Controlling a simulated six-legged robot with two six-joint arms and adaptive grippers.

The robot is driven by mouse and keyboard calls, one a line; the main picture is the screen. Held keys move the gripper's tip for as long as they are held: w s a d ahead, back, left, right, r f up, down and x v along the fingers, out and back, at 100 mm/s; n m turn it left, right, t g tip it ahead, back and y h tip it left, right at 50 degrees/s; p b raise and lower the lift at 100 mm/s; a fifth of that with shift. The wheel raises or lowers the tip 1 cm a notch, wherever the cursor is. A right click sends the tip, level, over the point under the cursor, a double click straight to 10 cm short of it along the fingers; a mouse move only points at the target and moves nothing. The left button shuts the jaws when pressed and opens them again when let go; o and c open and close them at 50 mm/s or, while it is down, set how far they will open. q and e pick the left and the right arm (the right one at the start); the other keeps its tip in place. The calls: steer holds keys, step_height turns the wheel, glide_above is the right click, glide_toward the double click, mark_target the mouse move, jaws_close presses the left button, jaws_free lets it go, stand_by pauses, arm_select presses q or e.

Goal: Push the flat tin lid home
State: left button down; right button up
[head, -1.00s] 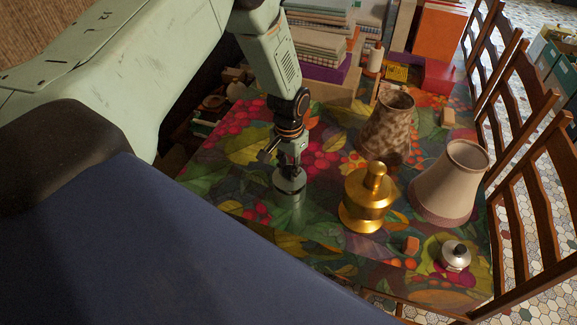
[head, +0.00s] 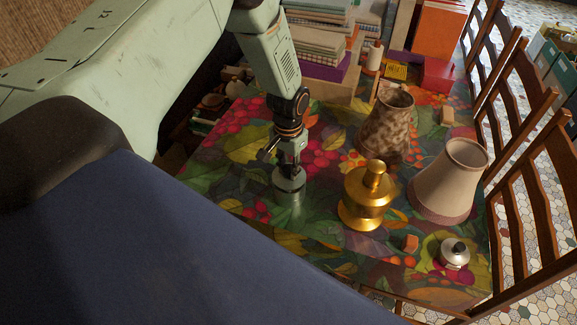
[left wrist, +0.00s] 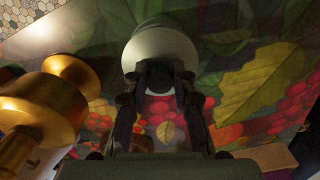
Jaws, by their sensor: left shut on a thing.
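In the head view my left gripper (head: 290,165) points down at a round, flat metal lid (head: 289,182) on the left part of the table. It is shut on the lid's small knob. The lid sits at the top of a shiny cylindrical tin (head: 290,212), which reflects the tablecloth. I cannot tell whether there is a gap between lid and tin. In the left wrist view the pale lid (left wrist: 160,48) lies just beyond my left fingertips (left wrist: 160,88), with a dark knob between them. My right gripper is not in view.
A gold lidded jar (head: 366,212) stands right of the tin. Books (head: 322,50) fill the back. Wooden chairs (head: 535,170) line the right.

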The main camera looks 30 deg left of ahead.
arm_select(q)
steer(key=shift+f+b, duration=0.7)
steer(key=shift+f, duration=0.25)
stand_by(0.6)
stand_by(0.5)
steer(key=c, duration=1)
jaws_free()
steer(key=shift+r+p, duration=2.25)
steer(key=shift+r, duration=0.3)
